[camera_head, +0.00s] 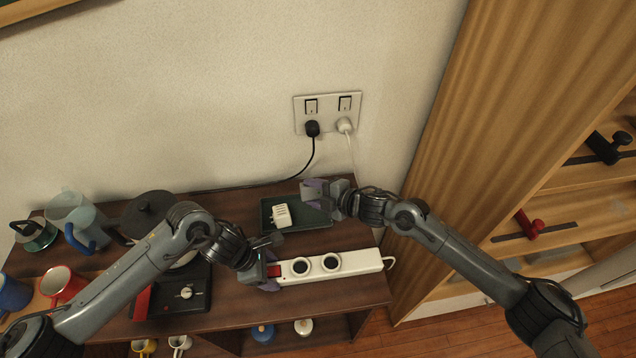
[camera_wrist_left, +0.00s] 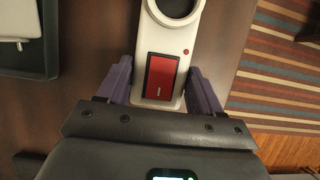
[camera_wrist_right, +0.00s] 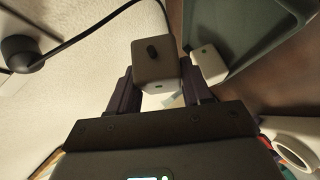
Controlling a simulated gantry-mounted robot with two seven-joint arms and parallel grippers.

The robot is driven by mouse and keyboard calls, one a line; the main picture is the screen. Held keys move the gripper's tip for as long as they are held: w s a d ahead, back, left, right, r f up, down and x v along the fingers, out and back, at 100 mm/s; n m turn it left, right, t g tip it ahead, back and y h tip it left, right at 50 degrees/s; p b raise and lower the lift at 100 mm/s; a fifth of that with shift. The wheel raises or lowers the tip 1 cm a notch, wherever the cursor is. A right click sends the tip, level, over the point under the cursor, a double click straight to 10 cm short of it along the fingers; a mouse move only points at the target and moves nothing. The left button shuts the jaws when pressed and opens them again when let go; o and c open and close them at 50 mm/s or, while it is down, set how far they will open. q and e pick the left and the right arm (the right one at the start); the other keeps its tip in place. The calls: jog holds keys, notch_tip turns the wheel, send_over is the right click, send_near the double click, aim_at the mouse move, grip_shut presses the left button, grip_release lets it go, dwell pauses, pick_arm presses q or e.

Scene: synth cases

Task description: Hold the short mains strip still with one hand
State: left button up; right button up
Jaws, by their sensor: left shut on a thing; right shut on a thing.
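The short white mains strip (camera_head: 345,263) lies on the dark wooden top, with two round dark sockets and a red switch at its left end. My left gripper (camera_head: 268,272) is shut on that switch end. In the left wrist view the strip (camera_wrist_left: 180,42) runs between the two fingers, with the red switch (camera_wrist_left: 160,77) facing up. My right gripper (camera_head: 318,191) is above the back edge of the dark tray, near the wall. In the right wrist view it is shut on a small boxy pale adapter (camera_wrist_right: 155,62). The held adapter is hard to make out in the head view.
Another white adapter (camera_head: 281,215) sits in the dark green tray (camera_head: 312,218). A wall plate (camera_head: 327,113) holds a black plug (camera_head: 312,128) and a white plug (camera_head: 345,125); the black cable hangs behind the tray. A hob (camera_head: 190,292), kettle, jug and mugs stand left. A wooden shelf unit (camera_head: 500,130) stands right.

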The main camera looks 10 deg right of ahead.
pick_arm(q)
jog(key=shift+s, duration=0.1)
pick_arm(e)
jog(key=shift+s+f+t, duration=0.15)
jog(key=shift+f+t, duration=0.15)
jog(key=shift+f, duration=2.9)
jog(key=o, duration=1.2)
jog(key=shift+f, duration=0.15)
jog(key=shift+f, duration=0.15)
